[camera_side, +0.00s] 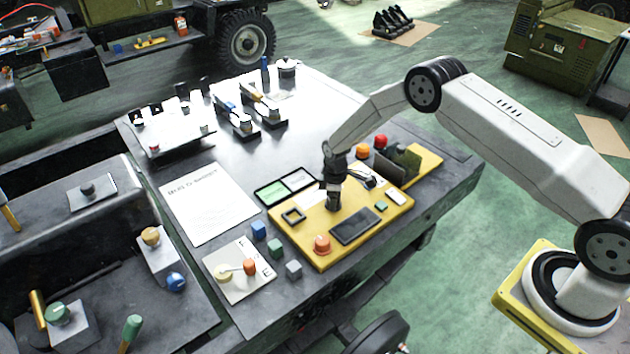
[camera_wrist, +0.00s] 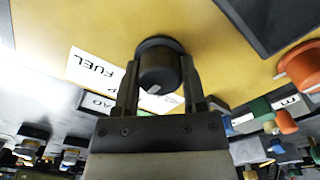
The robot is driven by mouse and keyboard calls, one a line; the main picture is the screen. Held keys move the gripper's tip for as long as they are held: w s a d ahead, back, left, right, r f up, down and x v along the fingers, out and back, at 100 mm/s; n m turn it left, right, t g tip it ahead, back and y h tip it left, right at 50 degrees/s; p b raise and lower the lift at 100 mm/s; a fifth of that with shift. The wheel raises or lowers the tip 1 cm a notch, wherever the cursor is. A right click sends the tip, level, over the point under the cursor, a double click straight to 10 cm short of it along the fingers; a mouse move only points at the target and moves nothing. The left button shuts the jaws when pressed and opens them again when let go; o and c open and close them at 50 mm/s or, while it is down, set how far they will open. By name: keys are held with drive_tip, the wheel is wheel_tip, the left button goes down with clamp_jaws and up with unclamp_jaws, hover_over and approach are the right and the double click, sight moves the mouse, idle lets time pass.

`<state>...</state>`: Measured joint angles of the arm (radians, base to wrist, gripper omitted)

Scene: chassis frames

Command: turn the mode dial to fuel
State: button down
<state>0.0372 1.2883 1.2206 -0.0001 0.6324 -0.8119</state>
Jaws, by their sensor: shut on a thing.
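The mode dial (camera_wrist: 158,66) is a round black knob on the yellow panel (camera_wrist: 225,75). A small pale mark shows on its lower edge in the wrist view. A white label strip (camera_wrist: 92,70) lies behind the dial, with FUEL at its left end; its other words are partly hidden by the dial and a finger. My gripper (camera_wrist: 160,62) is shut on the dial, one finger on each side. In the side view my gripper (camera_side: 333,190) points down onto the yellow panel (camera_side: 308,233), and the label there cannot be read.

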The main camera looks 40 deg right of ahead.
drive_tip(key=m, duration=0.8)
drive_tip(key=shift+m, duration=0.3)
idle(0.5)
drive_tip(key=shift+c, duration=0.7)
unclamp_jaws()
drive_tip(key=shift+r, duration=0.2)
